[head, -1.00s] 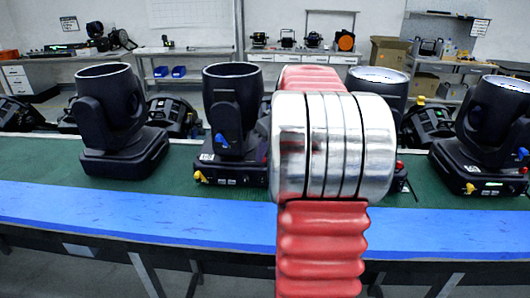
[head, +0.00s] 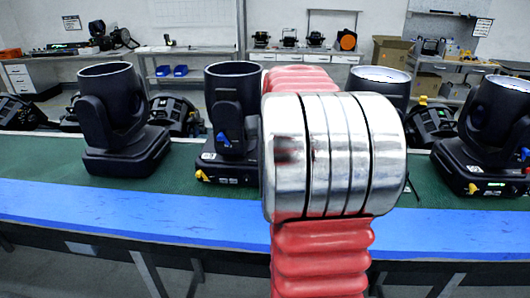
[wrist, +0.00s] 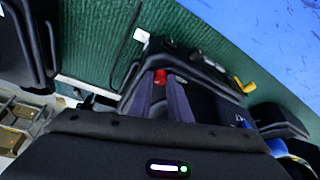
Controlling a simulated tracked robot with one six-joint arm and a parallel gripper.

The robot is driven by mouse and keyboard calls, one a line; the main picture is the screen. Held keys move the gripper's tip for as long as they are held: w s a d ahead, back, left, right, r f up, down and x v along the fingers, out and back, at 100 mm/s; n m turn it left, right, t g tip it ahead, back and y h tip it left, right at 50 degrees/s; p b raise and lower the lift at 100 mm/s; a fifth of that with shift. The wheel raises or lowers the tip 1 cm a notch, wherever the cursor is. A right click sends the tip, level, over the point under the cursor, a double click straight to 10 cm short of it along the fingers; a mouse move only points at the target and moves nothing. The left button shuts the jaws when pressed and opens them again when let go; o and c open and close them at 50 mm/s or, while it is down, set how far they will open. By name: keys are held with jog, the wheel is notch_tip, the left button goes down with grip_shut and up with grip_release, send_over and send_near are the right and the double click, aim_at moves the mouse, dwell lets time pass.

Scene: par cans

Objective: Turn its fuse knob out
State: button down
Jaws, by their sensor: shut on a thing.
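Several black par cans stand in a row on the green bench top. The can in front of me (head: 385,76) is mostly hidden behind my red and silver arm in the head view. In the wrist view its black base (wrist: 205,70) shows, with a red fuse knob (wrist: 160,76) on it. My gripper (wrist: 161,82) has its two dark fingers close around the red knob and is shut on it. How far the knob is turned or drawn out cannot be seen. The gripper is hidden in the head view.
A yellow plug (wrist: 243,85) sits on the same base. A black cable (wrist: 125,38) lies on the green mat (wrist: 95,45). Neighbouring cans stand left (head: 232,95) and right (head: 490,130). The blue front strip (head: 120,215) is clear.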

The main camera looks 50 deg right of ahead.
dwell(0.3)
jog(key=c, duration=1.7)
grip_release()
jog(key=shift+o, duration=0.2)
jog(key=shift+r, duration=0.1)
jog(key=v, duration=1.3)
jog(key=shift+r, duration=0.25)
